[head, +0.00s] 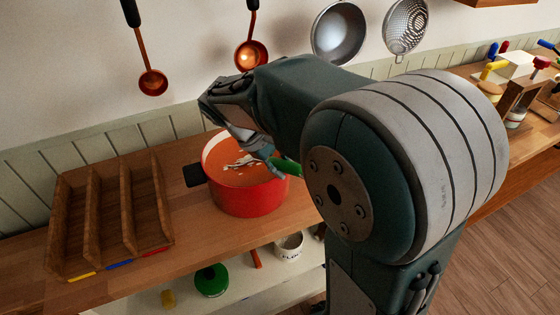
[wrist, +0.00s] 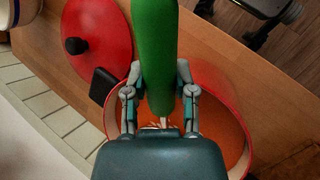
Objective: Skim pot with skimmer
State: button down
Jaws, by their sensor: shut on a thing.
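The red pot (head: 250,198) stands on the wooden counter, filled with orange liquid (head: 222,172). Pale white patches (head: 238,162) show at its surface. My gripper (head: 262,150) is over the pot, pointing down and shut on the green handle (head: 287,167) of the skimmer. In the wrist view the fingers (wrist: 158,95) close on both sides of the green handle (wrist: 153,45). The skimmer's head is hidden behind my gripper, so I cannot tell whether it touches the liquid. The pot's rim (wrist: 240,110) curves around my gripper in the wrist view.
A wooden divided rack (head: 110,215) stands left of the pot. A red lid (wrist: 100,35) lies beside the pot in the wrist view. A shelf below holds a green-topped item (head: 212,281) and a white crock (head: 289,247).

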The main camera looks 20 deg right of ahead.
jog(key=shift+s+a, duration=0.3)
jog(key=shift+a, duration=0.4)
jog(key=shift+s+a, duration=0.3)
jog(key=shift+a, duration=0.4)
jog(key=shift+d, duration=0.1)
